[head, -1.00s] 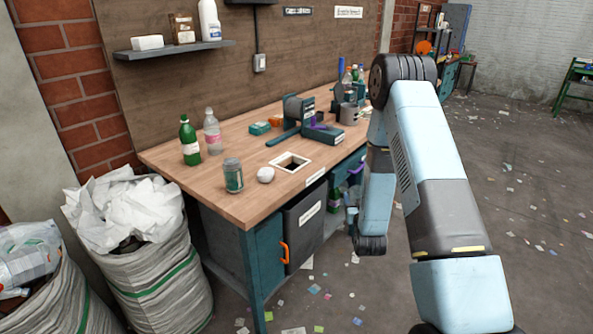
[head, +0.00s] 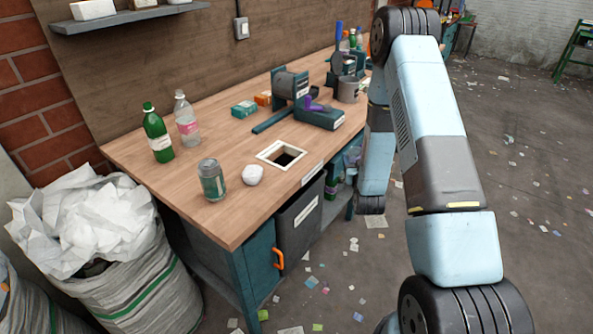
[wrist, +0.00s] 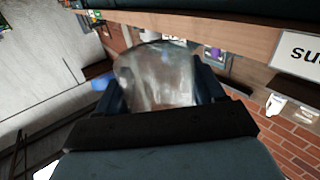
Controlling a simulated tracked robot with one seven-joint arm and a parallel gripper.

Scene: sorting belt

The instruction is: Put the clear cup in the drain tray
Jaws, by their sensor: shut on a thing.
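In the wrist view, my gripper (wrist: 160,98) is shut on the clear cup (wrist: 155,68). The cup is translucent and slightly cloudy, between two dark fingers. Its tilt relative to the floor is hard to tell from this turned view. In the head view, my arm shows at the right, but the gripper and cup do not show. I cannot make out a drain tray in either view.
A wooden workbench (head: 243,207) holds a green bottle (head: 157,135), a clear bottle (head: 187,122), a can (head: 211,180), a white lump (head: 252,174) and a framed square opening (head: 268,154). A stuffed sack (head: 125,290) stands left. Scraps litter the open floor at right.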

